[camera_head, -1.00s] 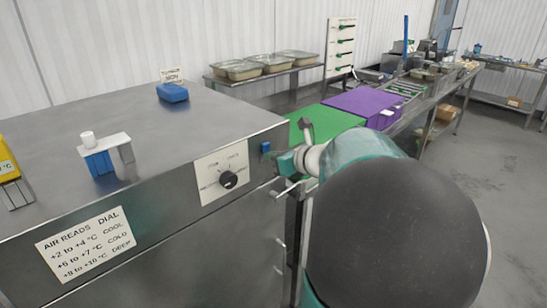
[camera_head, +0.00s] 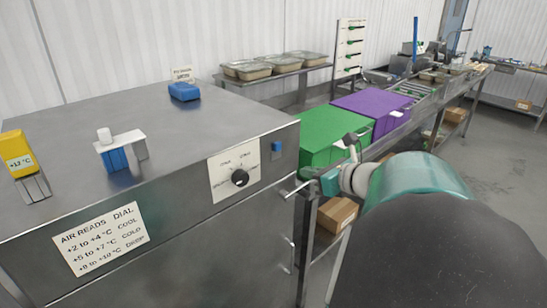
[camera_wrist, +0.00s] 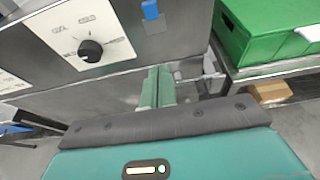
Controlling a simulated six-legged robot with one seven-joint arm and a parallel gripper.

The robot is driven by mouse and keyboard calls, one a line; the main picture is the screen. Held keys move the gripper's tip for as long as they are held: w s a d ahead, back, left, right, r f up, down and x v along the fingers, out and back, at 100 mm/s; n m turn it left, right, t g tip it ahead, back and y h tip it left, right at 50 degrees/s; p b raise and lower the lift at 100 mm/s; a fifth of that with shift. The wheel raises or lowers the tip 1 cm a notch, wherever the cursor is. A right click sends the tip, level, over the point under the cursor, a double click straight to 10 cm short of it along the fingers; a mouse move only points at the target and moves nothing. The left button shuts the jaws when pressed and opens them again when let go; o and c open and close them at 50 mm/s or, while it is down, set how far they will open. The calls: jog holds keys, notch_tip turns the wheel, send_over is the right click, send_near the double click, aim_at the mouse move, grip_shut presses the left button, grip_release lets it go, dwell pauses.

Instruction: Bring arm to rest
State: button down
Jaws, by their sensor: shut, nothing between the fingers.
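My gripper (camera_head: 322,184) is to the right of the steel cabinet's front corner in the head view. In the wrist view my gripper (camera_wrist: 159,86) has its two teal fingers together, with nothing between them. The fingers point toward the lower front of the steel cabinet (camera_head: 175,203), below the black dial (camera_head: 239,178). The dial (camera_wrist: 90,51) is at the upper left of the wrist view. I cannot tell how far the fingertips are from the cabinet. My arm fills the lower right of the head view.
A green box (camera_head: 325,136) and a purple box (camera_head: 372,104) stand on a bench beyond the cabinet. A cardboard box (camera_head: 336,214) is below. A blue button (camera_head: 277,146) is on the cabinet front. Open floor (camera_head: 500,160) is at the right.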

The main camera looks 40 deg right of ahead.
jog(key=w+a+f+n+g+y, duration=0.15)
jog(key=a+n+g+y, duration=0.3)
jog(key=a+n, duration=1.25)
jog(key=s+a+f+n+g+h, duration=0.1)
jog(key=s+a+n+g+h, duration=0.1)
jog(key=s+a+n, duration=0.2)
jog(key=s+a+f+n+g+h, duration=0.1)
jog(key=s+a+n, duration=0.4)
jog(key=a+n, duration=0.6)
jog(key=n+g+h, duration=0.1)
jog(key=n+h, duration=0.1)
jog(key=n, duration=0.1)
jog(key=shift+a+f+n, duration=0.3)
jog(key=shift+d, duration=0.15)
